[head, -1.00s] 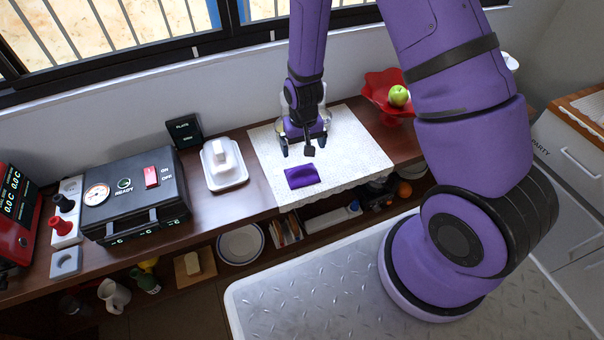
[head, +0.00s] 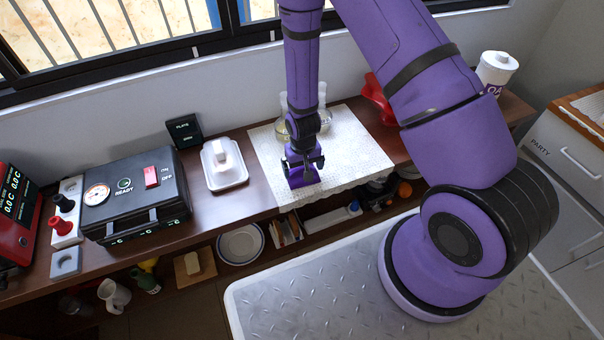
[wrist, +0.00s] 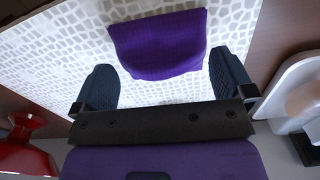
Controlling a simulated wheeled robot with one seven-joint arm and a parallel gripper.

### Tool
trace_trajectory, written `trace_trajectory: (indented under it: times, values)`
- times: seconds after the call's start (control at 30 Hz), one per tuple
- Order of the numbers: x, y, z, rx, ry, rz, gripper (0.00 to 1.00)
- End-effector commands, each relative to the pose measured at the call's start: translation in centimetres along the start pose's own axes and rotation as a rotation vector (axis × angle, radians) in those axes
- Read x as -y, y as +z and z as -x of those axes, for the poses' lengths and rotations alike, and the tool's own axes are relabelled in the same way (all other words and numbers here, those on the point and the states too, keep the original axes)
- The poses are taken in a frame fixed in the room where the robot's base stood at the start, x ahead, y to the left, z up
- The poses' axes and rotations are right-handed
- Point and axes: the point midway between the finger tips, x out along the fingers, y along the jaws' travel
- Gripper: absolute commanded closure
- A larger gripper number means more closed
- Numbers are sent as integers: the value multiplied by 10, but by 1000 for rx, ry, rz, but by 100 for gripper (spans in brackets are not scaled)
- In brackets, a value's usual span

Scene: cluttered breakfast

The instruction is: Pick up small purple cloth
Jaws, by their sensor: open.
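The small purple cloth (head: 303,180) lies folded on the white patterned table mat (head: 350,149), near the mat's front edge. My gripper (head: 303,167) is above it and hides part of it in the head view. In the wrist view the cloth (wrist: 160,45) lies beyond and between the two dark fingers of my gripper (wrist: 162,85). The fingers are spread wide apart, with nothing between them. I cannot tell the exact height of the fingertips over the cloth.
Two glass vessels (head: 283,128) stand behind my gripper. A white butter dish (head: 223,165) is left of the mat, beside a black case (head: 135,195). The mat's right side is clear.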

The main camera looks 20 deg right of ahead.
Motion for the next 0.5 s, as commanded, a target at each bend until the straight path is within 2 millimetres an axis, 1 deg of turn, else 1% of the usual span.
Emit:
trace_trajectory:
  times: [0.03,0.1,0.17,0.43,0.47,0.5]
  values:
    - [0,0,-6,2,0,0,0]
    - [0,1,-13,3,0,0,0]
    - [0,0,-16,1,0,0,0]
    - [0,0,-18,0,0,0,0]
    - [0,0,-18,0,0,0,2]
    - [0,0,-18,0,0,0,12]
